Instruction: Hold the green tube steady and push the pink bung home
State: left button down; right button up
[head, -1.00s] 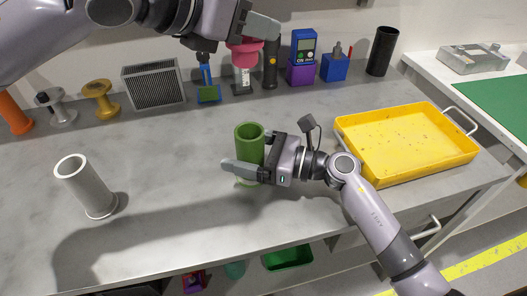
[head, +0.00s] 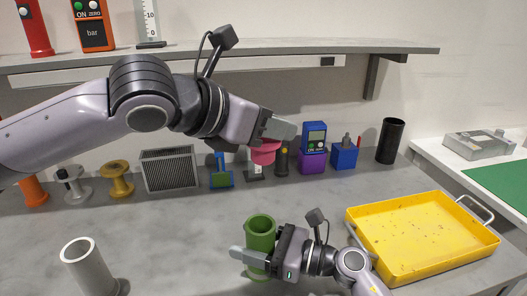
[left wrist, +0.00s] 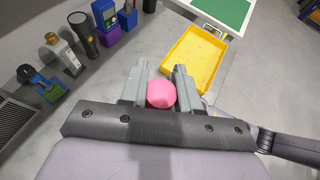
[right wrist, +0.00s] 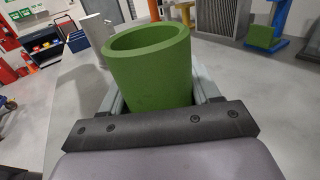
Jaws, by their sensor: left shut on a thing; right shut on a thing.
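The pink bung (head: 264,153) is in my left gripper (head: 277,137), whose fingers are shut on it high above the bench. In the left wrist view the bung (left wrist: 161,95) shows as a round pink face between the two fingers. The green tube (head: 260,237) stands upright on the bench, its open mouth up. My right gripper (head: 256,262) is shut around the tube's side, below the rim. In the right wrist view the tube (right wrist: 152,70) sits between the fingers. The bung is apart from the tube; its lower end is not clear.
A yellow tray (head: 422,238) lies to the right of the tube. A white tube (head: 88,267) stands at the left front. Spools, a grey finned block (head: 170,170), a blue meter (head: 314,137) and a black cylinder (head: 390,141) line the back. A shelf (head: 230,53) runs above.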

aim_at(254, 161)
pick_arm(q)
jog(key=shift+d+f+m+g+h, duration=0.65)
jog(key=shift+d+m, duration=0.35)
jog(key=shift+d, duration=1.15)
jog(key=shift+s+a+f+m+g+h, duration=0.25)
jog(key=shift+a+f+m+g+h, duration=0.15)
jog(key=shift+a+f+m+g, duration=0.65)
jog(key=shift+s+a+f+m+g+h, duration=0.2)
jog(key=shift+a+f+m+g+h, duration=0.35)
jog(key=shift+a+f, duration=0.85)
jog(key=shift+f, duration=0.1)
jog(key=shift+d+f, duration=0.1)
jog(key=shift+f, duration=2.8)
